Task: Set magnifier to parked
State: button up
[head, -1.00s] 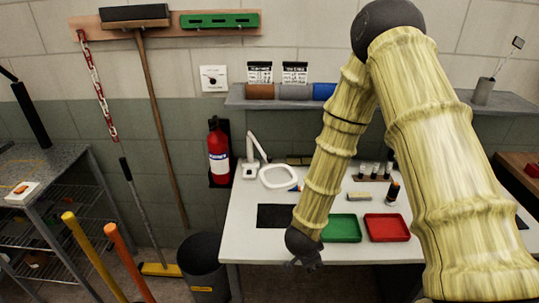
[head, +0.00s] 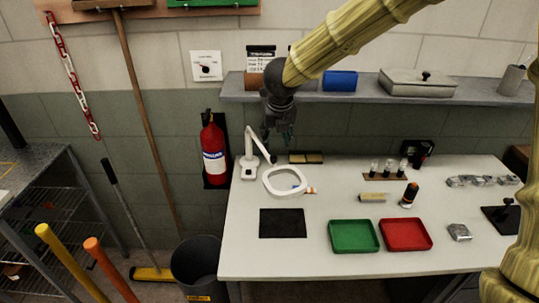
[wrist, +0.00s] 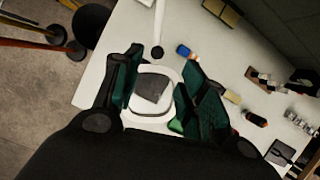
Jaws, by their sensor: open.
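The magnifier (head: 285,181) is a white rectangular ring lens on a jointed white arm (head: 259,146), whose base (head: 250,170) stands at the back left of the white table. Its ring hangs over the table behind a black mat (head: 283,223). My gripper (head: 278,142) is above and behind the ring, near the top of the magnifier's arm, in the head view. In the wrist view my open gripper (wrist: 160,100) has its green-padded fingers apart, with the magnifier ring (wrist: 153,78) between them in the picture, at a distance. Nothing is held.
A green tray (head: 354,236) and a red tray (head: 405,234) lie at the table's front. A dark bottle (head: 410,194) and small vials stand further back. A grey shelf (head: 370,92) with rolls and a lidded box runs above. A fire extinguisher (head: 214,150) hangs at left.

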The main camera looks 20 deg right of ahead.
aim_at(273, 156)
jog(key=x, duration=0.3)
jog(key=p+x, duration=0.1)
jog(key=x, duration=0.3)
jog(key=shift+a, duration=0.2)
jog(key=shift+d+f+p, duration=0.1)
jog(key=shift+f+p, duration=0.25)
jog(key=shift+f, duration=0.25)
jog(key=shift+x, duration=0.95)
jog(key=shift+r, duration=0.15)
grip_shut()
